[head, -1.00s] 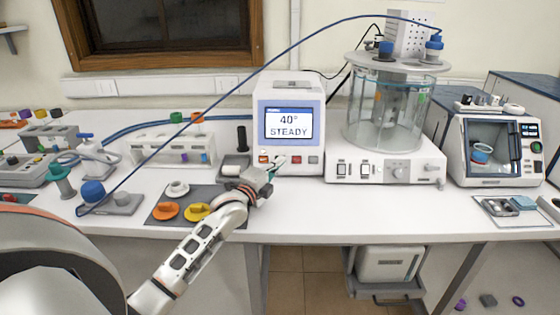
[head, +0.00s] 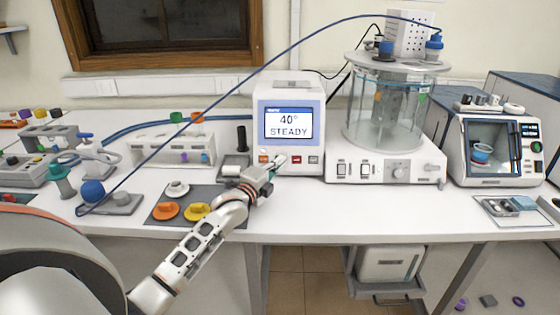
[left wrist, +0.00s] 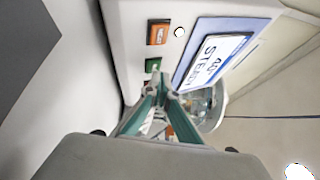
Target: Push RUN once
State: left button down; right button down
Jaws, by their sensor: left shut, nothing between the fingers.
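The white bath controller (head: 289,92) stands upright on the bench, its screen (head: 288,123) reading 40° STEADY. A row of buttons runs below the screen. My left gripper (head: 281,161) is shut and empty, its tips at this row, covering the second button from the left. In the left wrist view an orange button (left wrist: 158,33) and a green button (left wrist: 152,65) show beside the screen. The fingertips (left wrist: 160,82) are close to the green button. I cannot tell whether they touch it. The button labels are too small to read surely. My right gripper is out of view.
A glass bath (head: 388,115) on a white base stands right of the controller. A dark mat (head: 176,220) with orange and yellow knobs lies to the left. A blue tube (head: 215,105) arches across the view. The bench front edge is clear right of my arm.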

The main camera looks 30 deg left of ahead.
pick_arm(q)
jog(key=shift+w+a+f, duration=0.25)
jog(key=shift+w+f, duration=0.05)
jog(key=shift+w, duration=0.05)
dwell(1.1)
jog(key=shift+s, duration=0.1)
jog(key=shift+s+d+r+p, duration=0.2)
jog(key=shift+s+d+p, duration=0.1)
jog(key=shift+s+p, duration=0.2)
jog(key=shift+d, duration=0.1)
jog(key=s+d+r+p, duration=0.1)
jog(key=s+p, duration=0.1)
jog(key=shift+r+p, duration=0.15)
jog(key=shift+p, duration=0.15)
jog(key=shift+s+d+r+p, duration=0.2)
jog(key=shift+s+d+p, duration=0.2)
jog(key=shift+s, duration=0.15)
jog(key=shift+s+d+r+p, duration=0.2)
jog(key=shift+s+d+p, duration=0.15)
jog(key=shift+s, duration=0.15)
